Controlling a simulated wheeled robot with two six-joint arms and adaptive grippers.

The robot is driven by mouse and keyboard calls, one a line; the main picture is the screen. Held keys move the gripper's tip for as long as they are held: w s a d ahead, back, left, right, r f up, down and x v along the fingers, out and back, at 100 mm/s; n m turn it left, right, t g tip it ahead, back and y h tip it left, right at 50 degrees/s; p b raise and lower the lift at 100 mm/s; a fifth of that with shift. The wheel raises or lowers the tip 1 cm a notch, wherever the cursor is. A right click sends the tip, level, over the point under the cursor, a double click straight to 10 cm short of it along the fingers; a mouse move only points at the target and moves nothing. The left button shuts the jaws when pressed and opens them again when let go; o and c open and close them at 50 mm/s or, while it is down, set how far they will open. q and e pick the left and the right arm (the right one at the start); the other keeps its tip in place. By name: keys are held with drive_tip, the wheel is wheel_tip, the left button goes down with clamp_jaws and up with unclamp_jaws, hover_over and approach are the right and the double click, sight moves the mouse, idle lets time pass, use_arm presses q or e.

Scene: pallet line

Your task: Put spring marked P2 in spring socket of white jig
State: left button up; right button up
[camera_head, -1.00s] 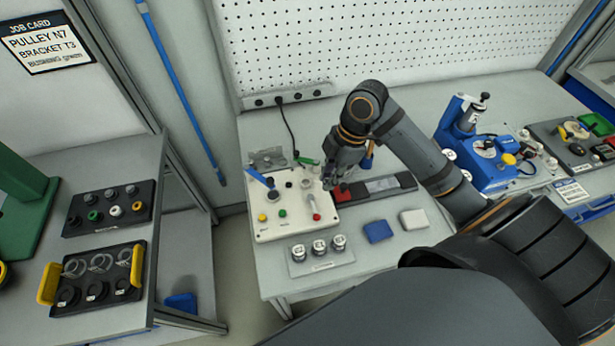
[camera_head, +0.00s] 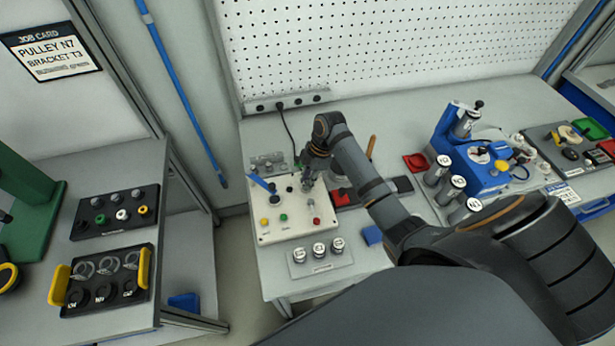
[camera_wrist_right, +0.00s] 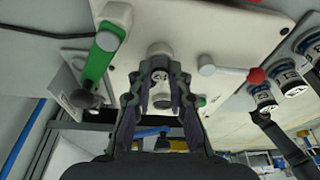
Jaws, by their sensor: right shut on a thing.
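The white jig (camera_head: 290,225) lies on the bench, with a blue lever, colored buttons and a red-tipped lever (camera_wrist_right: 232,72) on it. My right gripper (camera_head: 308,180) is over the jig. In the right wrist view my right gripper (camera_wrist_right: 161,100) is shut on a small pale cylindrical part (camera_wrist_right: 160,92), apparently the spring; its marking cannot be read. It is in line with a round whitish fitting (camera_wrist_right: 160,50) on the jig. Whether the part touches the fitting or sits in a socket cannot be told. My left gripper is not in view.
Several labeled cylinders stand on a plate (camera_head: 321,264) in front of the jig. A green-handled clamp (camera_wrist_right: 102,58) stands close to the gripper.

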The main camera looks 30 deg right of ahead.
drive_tip(key=shift+f, duration=0.15)
drive_tip(key=o, duration=0.8)
drive_tip(key=shift+o, duration=0.2)
drive_tip(key=b+v, duration=0.2)
drive_tip(key=v, duration=1)
drive_tip(key=shift+s, duration=0.1)
